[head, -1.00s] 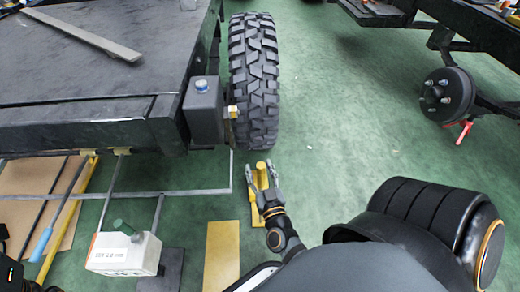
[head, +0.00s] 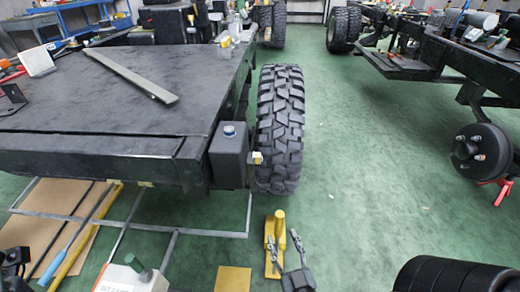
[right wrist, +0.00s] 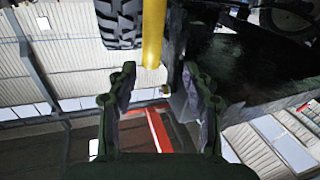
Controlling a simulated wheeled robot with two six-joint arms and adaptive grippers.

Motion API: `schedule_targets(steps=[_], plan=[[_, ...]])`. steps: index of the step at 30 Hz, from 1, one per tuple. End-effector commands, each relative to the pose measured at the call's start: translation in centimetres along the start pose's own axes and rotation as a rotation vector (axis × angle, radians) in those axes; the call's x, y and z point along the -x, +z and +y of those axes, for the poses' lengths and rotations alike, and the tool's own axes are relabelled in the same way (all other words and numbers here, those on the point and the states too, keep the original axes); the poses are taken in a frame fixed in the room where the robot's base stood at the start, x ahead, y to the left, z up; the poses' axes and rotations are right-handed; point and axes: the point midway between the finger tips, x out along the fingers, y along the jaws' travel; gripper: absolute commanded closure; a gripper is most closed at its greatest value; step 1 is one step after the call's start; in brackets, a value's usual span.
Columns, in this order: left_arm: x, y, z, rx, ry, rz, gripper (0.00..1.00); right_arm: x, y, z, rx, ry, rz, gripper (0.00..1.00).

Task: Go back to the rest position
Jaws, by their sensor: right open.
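My right gripper (head: 283,240) is low in the middle of the head view, with its two fingers apart and nothing held. It is just on the near side of a yellow post on a flat yellow base (head: 279,222), on the green floor. In the right wrist view my gripper's fingers (right wrist: 159,80) stand open, and the yellow post (right wrist: 152,35) shows beyond the gap between them. I cannot tell whether they touch it. A dark part at the lower left edge of the head view may be my left gripper (head: 15,259); its fingers are not clear.
A white canister (head: 130,279) and a yellow plate (head: 233,280) are at the bottom. Green floor is open at right of the tyre.

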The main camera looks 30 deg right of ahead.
Motion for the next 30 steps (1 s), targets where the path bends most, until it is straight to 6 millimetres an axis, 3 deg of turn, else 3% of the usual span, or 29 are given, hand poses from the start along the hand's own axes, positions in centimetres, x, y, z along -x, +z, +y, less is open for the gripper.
schedule_targets(steps=[1,5,15,21,30], plan=[[-0.1,0.0,0.0,0.0,0.0,0.0,0.37,0.6,0.4,0.2,-0.074,0.112,-0.045,0.49],[-0.2,0.0,0.0,0.0,0.0,0.0,0.37,0.1,0.4,0.3,-0.075,0.114,-0.044,0.49],[-0.1,0.0,0.0,0.0,0.0,0.0,0.37,-5.4,0.5,0.7,-0.089,0.121,-0.039,0.49],[-0.1,0.0,0.0,0.0,0.0,0.0,0.37,-7.4,0.7,0.9,-0.093,0.125,-0.045,0.49],[-0.3,-0.1,0.0,0.0,0.0,0.0,0.37,-8.0,0.8,1.0,-0.094,0.125,-0.046,0.49]])
